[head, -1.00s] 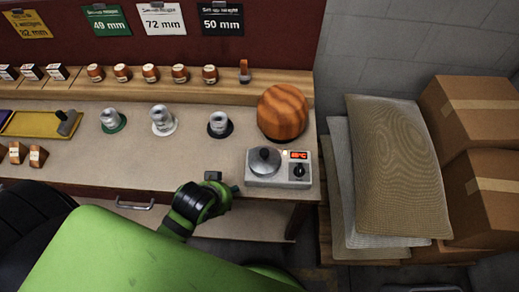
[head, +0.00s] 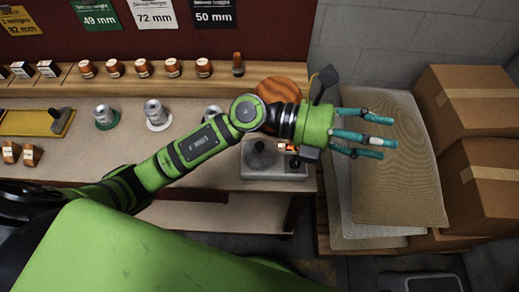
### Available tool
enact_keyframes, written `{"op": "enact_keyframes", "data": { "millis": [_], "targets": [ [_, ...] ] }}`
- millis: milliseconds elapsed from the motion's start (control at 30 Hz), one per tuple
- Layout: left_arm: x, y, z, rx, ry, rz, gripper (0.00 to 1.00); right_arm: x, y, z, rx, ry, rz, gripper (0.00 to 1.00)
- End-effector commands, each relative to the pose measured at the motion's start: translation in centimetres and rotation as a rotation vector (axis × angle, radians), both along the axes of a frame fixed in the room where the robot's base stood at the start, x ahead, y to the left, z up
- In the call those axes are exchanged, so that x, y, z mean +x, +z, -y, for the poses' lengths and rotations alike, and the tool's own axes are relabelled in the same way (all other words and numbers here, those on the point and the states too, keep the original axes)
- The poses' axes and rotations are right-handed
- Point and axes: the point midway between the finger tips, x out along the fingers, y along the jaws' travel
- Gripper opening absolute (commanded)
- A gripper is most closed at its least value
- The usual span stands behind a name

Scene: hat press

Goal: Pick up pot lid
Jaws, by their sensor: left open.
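The pot lid (head: 260,155) is a small grey dome with a dark knob. It sits on a pale box-shaped heater (head: 262,174) with a lit red display, at the right end of the workbench. My left gripper (head: 378,135) is open and empty, with its teal fingers spread and pointing right. It hangs to the right of the lid, over the stacked sacks. My left forearm and wrist pass above the bench and hide part of the heater. My right gripper is not in view.
A large orange wooden hat block (head: 283,90) stands behind my wrist. Sacks (head: 395,185) lie on a pallet at right, beside cardboard boxes (head: 465,105). Grey spools (head: 157,115) and small wooden blocks (head: 142,67) line the bench at left.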

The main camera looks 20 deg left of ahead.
Motion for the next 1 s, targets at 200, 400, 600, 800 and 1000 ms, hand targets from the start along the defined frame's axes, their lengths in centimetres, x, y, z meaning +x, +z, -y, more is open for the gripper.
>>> {"op": "enact_keyframes", "data": {
  "millis": [200,400,600,800,1000],
  "targets": [
    [-0.3,-11.9,-5.0,0.728,-0.293,0.335,0.54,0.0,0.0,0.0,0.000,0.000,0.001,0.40],
    [3.7,-16.6,-15.8,1.316,-0.415,0.426,0.54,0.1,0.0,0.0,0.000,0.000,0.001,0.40],
    [5.5,-16.5,-21.5,1.580,-0.442,0.410,0.54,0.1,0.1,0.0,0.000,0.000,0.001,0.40],
    [5.5,-18.1,-22.0,1.600,-0.447,0.401,0.54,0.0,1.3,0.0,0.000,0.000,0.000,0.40],
    [5.7,-20.6,-21.9,1.598,-0.448,0.400,0.54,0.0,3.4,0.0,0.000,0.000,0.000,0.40]
  ]
}}
